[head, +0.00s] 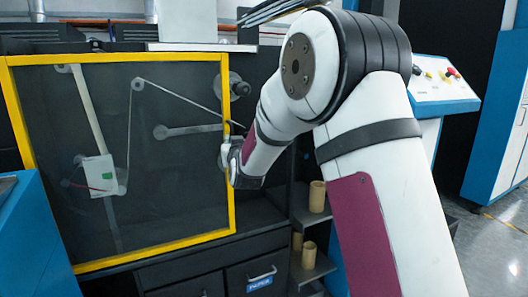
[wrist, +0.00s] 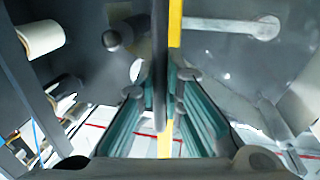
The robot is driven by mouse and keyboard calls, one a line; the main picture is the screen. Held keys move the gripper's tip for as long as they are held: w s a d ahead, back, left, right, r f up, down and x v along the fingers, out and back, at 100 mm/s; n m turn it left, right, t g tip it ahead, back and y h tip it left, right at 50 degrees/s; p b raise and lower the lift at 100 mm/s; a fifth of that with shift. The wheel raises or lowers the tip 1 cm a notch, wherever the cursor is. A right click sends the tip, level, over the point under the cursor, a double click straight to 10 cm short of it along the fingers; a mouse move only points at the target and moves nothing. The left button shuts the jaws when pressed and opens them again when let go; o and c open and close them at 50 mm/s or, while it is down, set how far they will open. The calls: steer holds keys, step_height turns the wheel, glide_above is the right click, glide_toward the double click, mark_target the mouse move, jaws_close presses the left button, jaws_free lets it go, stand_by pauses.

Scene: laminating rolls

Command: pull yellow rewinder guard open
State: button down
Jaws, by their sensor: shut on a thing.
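The yellow rewinder guard (head: 150,245) is a yellow-framed clear panel at the left of the head view. Rollers, arms and a pale web show through it. In the wrist view its yellow edge (wrist: 175,28) runs upright behind the fingers. A dark upright handle bar (wrist: 160,45) stands in front of that edge. My gripper (head: 229,152) is at the guard's right side, about mid-height. In the wrist view my gripper (wrist: 160,82) has its teal-padded fingers on both sides of the bar, shut on it. In the head view my wrist hides most of the handle.
A dark cabinet with a labelled drawer (head: 255,278) lies below the guard. Cardboard cores (head: 317,196) stand on shelves right of it. A control console (head: 440,85) is at the right. A blue-sided unit (head: 30,240) stands at the lower left.

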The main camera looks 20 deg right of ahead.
steer(key=p, duration=0.4)
glide_toward(141, 150)
steer(key=w, duration=0.5)
steer(key=shift+d, duration=0.4)
steer(key=c, duration=1.7)
jaws_free()
steer(key=shift+s, duration=0.15)
steer(key=s, duration=0.4)
steer(key=s+a, duration=0.1)
steer(key=s, duration=0.6)
steer(key=shift+s+a, duration=0.3)
steer(key=shift+a, duration=0.1)
